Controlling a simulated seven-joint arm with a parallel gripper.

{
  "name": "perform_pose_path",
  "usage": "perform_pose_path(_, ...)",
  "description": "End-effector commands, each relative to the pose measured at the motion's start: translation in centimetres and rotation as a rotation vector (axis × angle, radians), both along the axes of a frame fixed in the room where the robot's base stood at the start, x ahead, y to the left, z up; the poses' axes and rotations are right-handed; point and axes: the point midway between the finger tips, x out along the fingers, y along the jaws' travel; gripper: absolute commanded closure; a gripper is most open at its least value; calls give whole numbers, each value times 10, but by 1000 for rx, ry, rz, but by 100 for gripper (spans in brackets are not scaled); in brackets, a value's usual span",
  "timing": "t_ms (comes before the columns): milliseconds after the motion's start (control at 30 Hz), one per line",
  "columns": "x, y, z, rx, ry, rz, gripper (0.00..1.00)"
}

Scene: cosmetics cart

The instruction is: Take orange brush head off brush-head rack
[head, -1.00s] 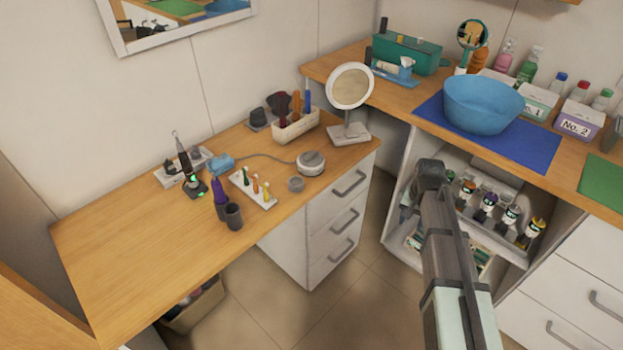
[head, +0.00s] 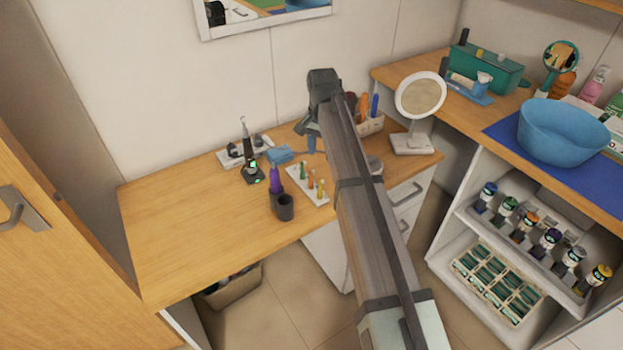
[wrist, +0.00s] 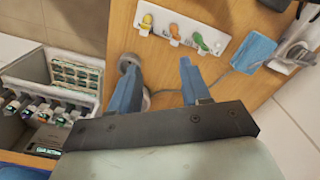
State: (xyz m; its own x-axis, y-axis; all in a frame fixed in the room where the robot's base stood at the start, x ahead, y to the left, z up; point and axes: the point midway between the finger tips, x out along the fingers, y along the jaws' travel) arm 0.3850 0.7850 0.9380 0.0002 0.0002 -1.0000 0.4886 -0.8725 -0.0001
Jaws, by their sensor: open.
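The brush-head rack is a white strip on the wooden desk, seen in the head view (head: 296,180) and the wrist view (wrist: 187,19). It bears small green, orange and yellow brush heads. The orange brush head stands in the middle, between the green and yellow ones, in the head view (head: 311,181) and the wrist view (wrist: 173,30). My gripper (wrist: 158,70) is open and empty, its blue fingers apart. In the wrist view the rack lies beyond the fingertips, apart from them. In the head view my arm hides the desk just right of the rack.
A dark double cup (head: 285,207) and purple bottle (head: 275,179) stand left of the rack. A round mirror (head: 420,95) stands right. The desk's left part is clear.

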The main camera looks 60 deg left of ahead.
Motion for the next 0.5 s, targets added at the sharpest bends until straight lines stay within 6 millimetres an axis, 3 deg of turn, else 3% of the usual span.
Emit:
perform_pose_path(100,-17,14,9,0,0,10,53)
perform_pose_path(233,-23,17,9,-1,0,14,53)
perform_pose_path(500,-22,16,-23,-3,1,13,53)
